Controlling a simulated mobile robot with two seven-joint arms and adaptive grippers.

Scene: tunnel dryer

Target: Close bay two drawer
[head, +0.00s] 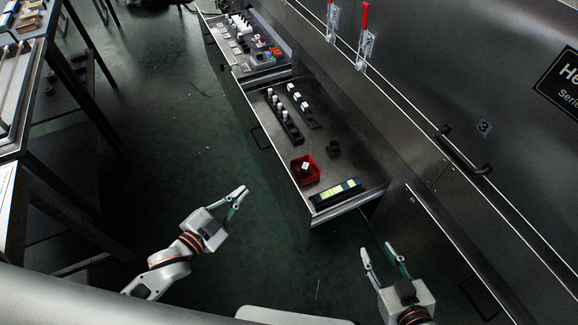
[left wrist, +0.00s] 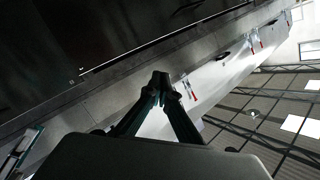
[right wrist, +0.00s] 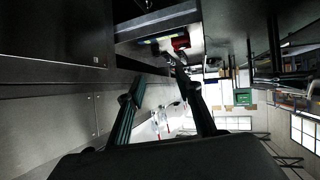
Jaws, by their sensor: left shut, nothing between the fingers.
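Two drawers stand pulled out from the dryer's metal front in the head view. The nearer drawer (head: 350,140) has a handle (head: 261,138) on its front; I cannot read a bay number on it. It holds black racks of white pieces, a red bin (head: 305,170) and a yellow-and-dark bar (head: 336,193). The farther drawer (head: 273,71) also holds small items. My left gripper (head: 241,192) is shut and empty, left of the nearer drawer's front and apart from it. My right gripper (head: 383,247) is open and empty, below the drawer's near side. The red bin also shows in the right wrist view (right wrist: 181,43).
The dryer wall on the right has a panel marked 3 (head: 484,128), a dark bar handle (head: 464,152) and red-handled levers (head: 364,22). Metal tables (head: 30,150) stand along the left. Green floor (head: 190,120) lies free between tables and drawers.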

